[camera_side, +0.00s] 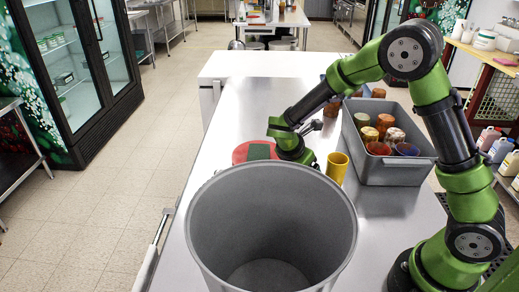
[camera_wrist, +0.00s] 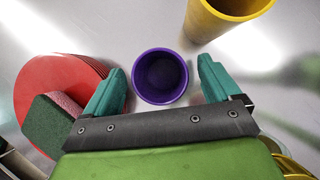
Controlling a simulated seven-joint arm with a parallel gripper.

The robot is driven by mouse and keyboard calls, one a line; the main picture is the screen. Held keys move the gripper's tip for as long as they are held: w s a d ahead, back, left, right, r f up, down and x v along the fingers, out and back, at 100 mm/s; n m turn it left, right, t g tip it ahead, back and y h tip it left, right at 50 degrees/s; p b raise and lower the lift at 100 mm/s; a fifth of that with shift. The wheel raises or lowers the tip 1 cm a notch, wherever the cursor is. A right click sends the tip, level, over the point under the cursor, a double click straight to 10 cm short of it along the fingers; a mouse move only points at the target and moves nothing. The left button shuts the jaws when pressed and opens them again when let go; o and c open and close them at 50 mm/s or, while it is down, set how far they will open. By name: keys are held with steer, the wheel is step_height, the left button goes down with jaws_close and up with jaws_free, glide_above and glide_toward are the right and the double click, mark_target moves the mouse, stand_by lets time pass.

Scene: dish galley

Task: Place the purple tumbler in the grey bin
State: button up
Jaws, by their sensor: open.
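The purple tumbler (camera_wrist: 160,97) stands on the metal counter in the wrist view, mouth toward the camera and empty. My gripper (camera_wrist: 162,82) is open, with one teal finger on each side of the tumbler and a gap on both sides. Its height above the tumbler is hard to judge. In the side view my gripper (camera_side: 296,152) is low over the counter, and the tumbler is hidden there. A large round grey bin (camera_side: 205,232) stands in the foreground, and the visible part of its inside is empty. A rectangular grey tub (camera_side: 398,176) holds several cups.
A yellow cup (camera_side: 337,168) stands close by, and shows above right of the tumbler in the wrist view (camera_wrist: 215,20). Red plates (camera_wrist: 50,78) are stacked at left with a green sponge (camera_wrist: 58,125) on top. The counter's left side (camera_side: 240,105) is clear.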

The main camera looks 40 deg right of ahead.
steer(key=v, duration=0.9)
